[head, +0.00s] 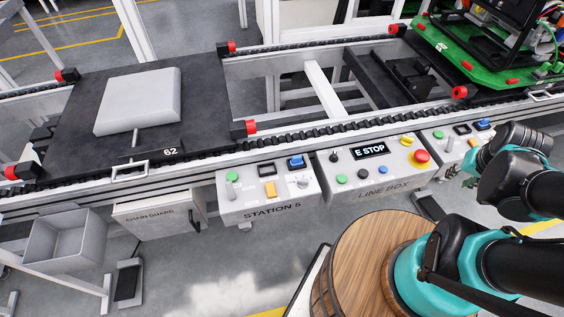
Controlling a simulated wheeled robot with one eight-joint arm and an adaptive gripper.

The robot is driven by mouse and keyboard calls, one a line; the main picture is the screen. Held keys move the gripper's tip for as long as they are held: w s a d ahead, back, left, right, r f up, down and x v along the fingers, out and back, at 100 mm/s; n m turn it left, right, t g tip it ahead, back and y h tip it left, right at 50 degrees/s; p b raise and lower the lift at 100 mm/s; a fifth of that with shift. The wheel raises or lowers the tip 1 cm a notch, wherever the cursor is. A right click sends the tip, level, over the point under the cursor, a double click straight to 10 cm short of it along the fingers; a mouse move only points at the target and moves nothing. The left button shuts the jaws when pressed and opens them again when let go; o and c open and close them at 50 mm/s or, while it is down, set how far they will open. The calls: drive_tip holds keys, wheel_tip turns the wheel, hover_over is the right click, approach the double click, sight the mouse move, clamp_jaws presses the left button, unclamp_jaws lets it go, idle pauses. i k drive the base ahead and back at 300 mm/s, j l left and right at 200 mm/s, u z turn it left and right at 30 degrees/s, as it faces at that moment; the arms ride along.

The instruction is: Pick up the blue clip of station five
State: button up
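The station five box (240,205) is a pale control box with "STATION 5" on its front, below the conveyor's near rail in the head view. A small blue piece, which I take to be the blue clip (296,161), sits at its back right edge. The piece shows clearly, and nothing touches it from my side. A similar blue piece (483,124) is on another box at the right. My teal and black arm is at the lower right and right edge. No gripper fingers can be made out.
The line box (375,175) with an E STOP display and red button (421,157) stands right of station five. A dark pallet (85,125) carries a grey block (137,100) on the conveyor. A chain guard box (155,218) and grey bin (68,240) are at left.

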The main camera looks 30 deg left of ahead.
sight(297, 160)
drive_tip(key=u, duration=1.5)
